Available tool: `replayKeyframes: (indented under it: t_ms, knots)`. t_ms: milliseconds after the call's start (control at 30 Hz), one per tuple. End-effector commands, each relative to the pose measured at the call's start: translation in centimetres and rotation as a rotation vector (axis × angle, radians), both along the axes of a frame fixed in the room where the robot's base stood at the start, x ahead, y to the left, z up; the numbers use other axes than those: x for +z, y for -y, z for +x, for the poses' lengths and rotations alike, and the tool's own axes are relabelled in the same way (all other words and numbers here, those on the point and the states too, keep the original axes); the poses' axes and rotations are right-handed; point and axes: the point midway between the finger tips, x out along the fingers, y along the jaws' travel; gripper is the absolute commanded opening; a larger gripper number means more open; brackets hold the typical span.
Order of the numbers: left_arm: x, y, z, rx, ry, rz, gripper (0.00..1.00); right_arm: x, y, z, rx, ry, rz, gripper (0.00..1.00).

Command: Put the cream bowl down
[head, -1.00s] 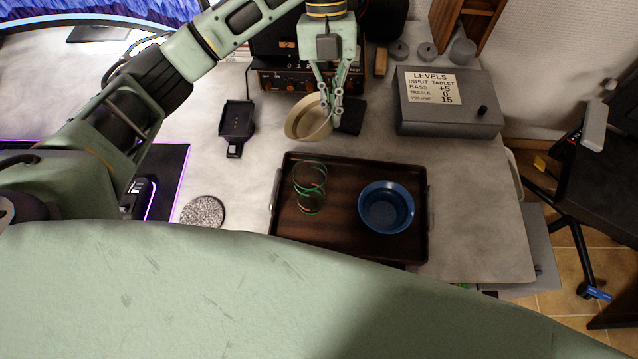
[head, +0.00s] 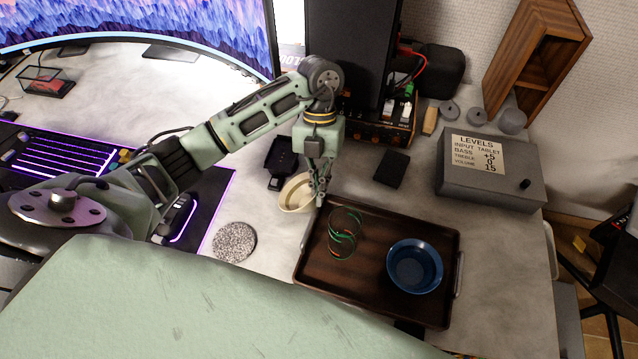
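The cream bowl (head: 294,194) is above or on the grey desk, just off the tray's upper left corner, and looks tilted. My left gripper (head: 320,196) points down at the bowl's right side, its fingers closed on the rim. Whether the bowl's base touches the desk I cannot tell. The dark wooden tray (head: 375,285) holds a blue bowl (head: 415,266) and a green-and-copper wire coil (head: 344,233). My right gripper is not in view.
A black phone stand (head: 281,158) is close behind the cream bowl. A speckled round coaster (head: 235,241) lies left of the tray. A black square pad (head: 391,169) and a grey levels box (head: 490,172) are behind the tray. Bare desk lies between coaster and tray.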

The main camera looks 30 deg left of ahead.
Motion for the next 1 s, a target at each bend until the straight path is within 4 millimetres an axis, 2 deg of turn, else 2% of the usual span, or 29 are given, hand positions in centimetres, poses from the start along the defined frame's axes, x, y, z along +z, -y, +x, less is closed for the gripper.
replayKeyframes:
  t_ms: [300,567,833,1000]
  knots:
    - [-0.3,0.0,0.0,-0.001,0.001,0.000,0.00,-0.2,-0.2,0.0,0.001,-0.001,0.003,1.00]
    - [-0.2,0.0,0.0,0.000,0.000,0.000,0.23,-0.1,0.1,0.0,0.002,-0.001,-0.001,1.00]
    - [-0.2,0.0,0.0,-0.001,0.000,0.000,0.23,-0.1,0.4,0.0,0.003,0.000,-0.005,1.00]
    - [0.8,-0.2,0.4,0.000,0.004,0.000,0.23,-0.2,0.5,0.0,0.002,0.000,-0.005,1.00]
